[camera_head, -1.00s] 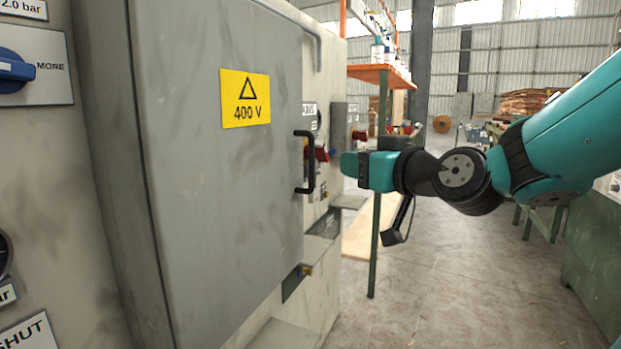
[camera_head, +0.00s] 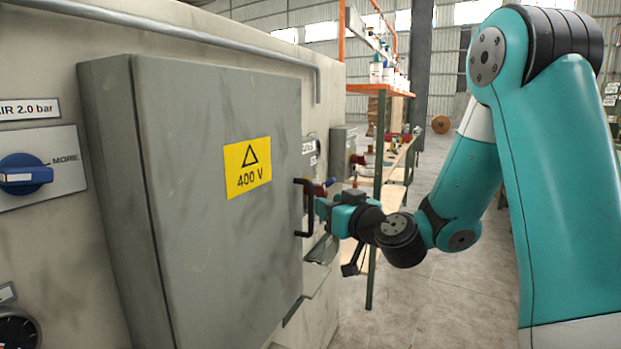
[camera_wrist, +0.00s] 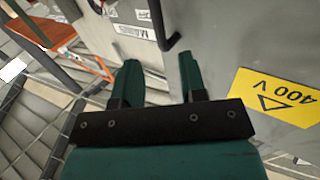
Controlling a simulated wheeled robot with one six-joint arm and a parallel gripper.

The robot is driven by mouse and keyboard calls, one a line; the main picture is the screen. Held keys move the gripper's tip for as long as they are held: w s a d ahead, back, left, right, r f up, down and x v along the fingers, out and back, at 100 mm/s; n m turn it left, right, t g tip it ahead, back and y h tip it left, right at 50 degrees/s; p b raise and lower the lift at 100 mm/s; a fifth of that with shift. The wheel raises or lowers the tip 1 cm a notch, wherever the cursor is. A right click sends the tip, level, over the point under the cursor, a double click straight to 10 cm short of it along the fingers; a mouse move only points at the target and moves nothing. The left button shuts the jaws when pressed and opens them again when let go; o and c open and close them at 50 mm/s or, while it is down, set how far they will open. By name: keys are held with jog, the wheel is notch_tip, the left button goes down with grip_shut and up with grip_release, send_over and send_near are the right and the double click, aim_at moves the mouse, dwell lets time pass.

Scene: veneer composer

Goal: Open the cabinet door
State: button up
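The grey cabinet door (camera_head: 215,240) carries a yellow 400 V label (camera_head: 248,167) and looks closed. Its black bar handle (camera_head: 300,232) stands upright near the door's right edge. My gripper (camera_head: 318,208) is just right of the handle in the head view, pointing left towards it. In the wrist view my gripper's two teal fingers (camera_wrist: 160,68) are apart with nothing between them. The handle (camera_wrist: 159,22) shows beyond the fingertips there, roughly in line with the gap. The fingertips are partly hidden in the head view.
A blue rotary switch (camera_head: 25,174) is on the panel left of the cabinet. A grey pipe (camera_head: 200,38) runs above it. Small controls sit on the panel behind the handle. An orange-topped rack (camera_head: 380,89) stands behind. Floor (camera_head: 440,290) at the right is open.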

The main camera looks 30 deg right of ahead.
aim_at(312, 196)
jog(key=w+p, duration=0.1)
jog(key=w, duration=0.1)
jog(key=w+p, duration=0.1)
jog(key=w, duration=0.1)
jog(key=w+p, duration=0.2)
jog(key=shift+w+a+r, duration=0.25)
jog(key=shift+w, duration=0.05)
jog(key=shift+w+f+p, duration=0.25)
jog(key=shift+w+p, duration=0.25)
jog(key=shift+w, duration=0.3)
grip_shut()
